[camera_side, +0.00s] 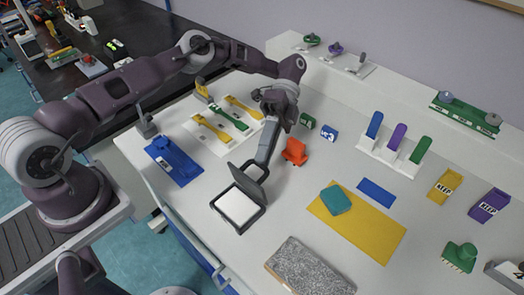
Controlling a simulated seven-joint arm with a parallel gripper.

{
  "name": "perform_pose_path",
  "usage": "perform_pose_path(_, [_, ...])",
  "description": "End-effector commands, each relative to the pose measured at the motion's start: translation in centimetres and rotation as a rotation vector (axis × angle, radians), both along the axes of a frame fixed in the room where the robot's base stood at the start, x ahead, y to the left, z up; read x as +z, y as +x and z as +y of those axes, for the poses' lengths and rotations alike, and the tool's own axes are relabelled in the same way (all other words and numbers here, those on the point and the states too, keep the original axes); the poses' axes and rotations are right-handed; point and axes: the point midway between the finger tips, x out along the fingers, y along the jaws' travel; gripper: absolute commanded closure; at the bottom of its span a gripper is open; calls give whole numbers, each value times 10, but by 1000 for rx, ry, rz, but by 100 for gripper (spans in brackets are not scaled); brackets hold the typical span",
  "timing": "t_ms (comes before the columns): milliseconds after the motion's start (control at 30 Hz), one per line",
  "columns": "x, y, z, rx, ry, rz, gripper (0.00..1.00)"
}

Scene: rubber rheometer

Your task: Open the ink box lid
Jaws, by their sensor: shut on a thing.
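The ink box (238,207) sits on the white table left of centre. It is a dark, shallow square box with a white pad inside. Its dark grey lid (246,184) stands raised at the back edge, tilted up from the box. My gripper (264,164) reaches down from above and behind the box, and its fingertips are at the top edge of the lid, shut on it. The fingers partly cover that edge, so the exact contact is hard to see.
An orange block (294,152) stands close right of my gripper. A blue clamp-like piece (173,160) lies to the left. A yellow mat (357,228) with a teal block (336,200) lies to the right. A speckled grey slab (308,269) lies in front.

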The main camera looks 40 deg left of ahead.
Motion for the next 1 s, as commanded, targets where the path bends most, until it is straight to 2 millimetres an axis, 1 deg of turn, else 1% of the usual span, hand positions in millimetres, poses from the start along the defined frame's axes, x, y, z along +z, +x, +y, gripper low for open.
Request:
perform_pose_path(133, [-4,0,2,-3,8,17,100])
perform_pose_path(500, [-4,0,2,-5,10,20,100])
perform_pose_path(533, [-4,0,2,-5,10,20,88])
perform_pose_path(633, [-4,0,2,-3,8,21,68])
perform_pose_path(900, [-2,1,1,-2,5,20,67])
perform_pose_path(967, [0,1,1,-2,4,19,67])
perform_pose_path(1000, [5,1,1,-2,4,18,67])
